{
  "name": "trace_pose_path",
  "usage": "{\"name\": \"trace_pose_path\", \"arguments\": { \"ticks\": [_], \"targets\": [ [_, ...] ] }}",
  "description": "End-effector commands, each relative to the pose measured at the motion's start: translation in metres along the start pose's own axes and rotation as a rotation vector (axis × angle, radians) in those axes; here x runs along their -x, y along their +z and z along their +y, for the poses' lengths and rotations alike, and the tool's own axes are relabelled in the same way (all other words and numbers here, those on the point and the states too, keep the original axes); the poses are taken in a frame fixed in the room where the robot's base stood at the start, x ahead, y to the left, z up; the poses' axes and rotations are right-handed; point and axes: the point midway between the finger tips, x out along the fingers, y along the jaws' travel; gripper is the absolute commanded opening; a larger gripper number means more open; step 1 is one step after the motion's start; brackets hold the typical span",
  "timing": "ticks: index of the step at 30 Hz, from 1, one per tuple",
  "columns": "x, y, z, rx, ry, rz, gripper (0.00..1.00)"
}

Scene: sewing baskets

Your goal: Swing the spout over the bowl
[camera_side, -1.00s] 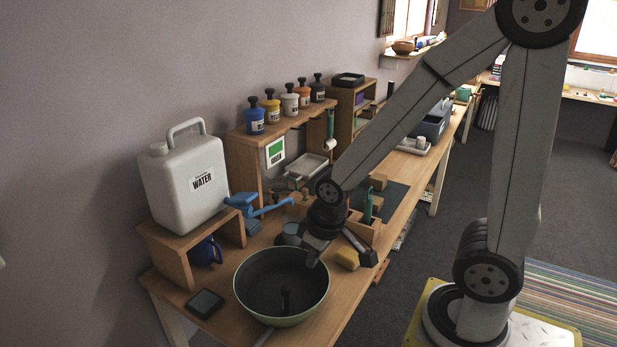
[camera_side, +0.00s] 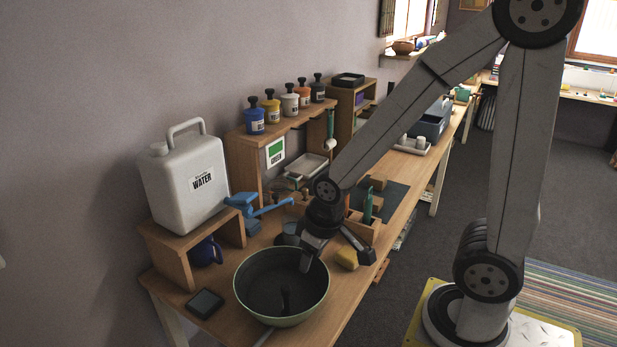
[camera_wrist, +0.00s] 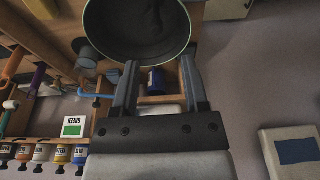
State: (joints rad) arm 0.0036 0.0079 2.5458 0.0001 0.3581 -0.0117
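The spout (camera_side: 268,209) is a blue lever-like arm on the blue tap at the foot of the white water jug (camera_side: 186,185). It points right, toward the back of the bench and away from the bowl. A blue bar that looks like the spout shows in the wrist view (camera_wrist: 96,96). The dark bowl (camera_side: 262,309) with a pale green rim stands on the bench in front of the jug; it also fills the top of the wrist view (camera_wrist: 112,52). My gripper (camera_side: 337,263) is open and empty, with its left finger overlapping the bowl's far right rim in the side view.
A grey cup (camera_side: 291,233) stands behind the bowl. A blue mug (camera_side: 206,252) sits under the jug's wooden stand (camera_side: 164,254). A yellow sponge (camera_side: 346,259) lies right of the bowl, and a dark square pad (camera_side: 205,302) lies left. Several capped bottles line the shelf (camera_side: 290,124).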

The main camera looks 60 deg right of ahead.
Motion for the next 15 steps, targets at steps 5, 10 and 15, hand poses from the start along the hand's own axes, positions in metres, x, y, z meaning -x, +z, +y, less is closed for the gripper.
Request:
{"name": "trace_pose_path", "arguments": {
  "ticks": [5,10,15],
  "targets": [
    [-0.001,-0.021,0.007,0.035,0.004,-0.011,0.7],
    [-0.003,-0.057,0.021,0.104,0.01,-0.034,0.7],
    [-0.005,-0.098,0.042,0.191,0.011,-0.064,0.7]
  ]
}}
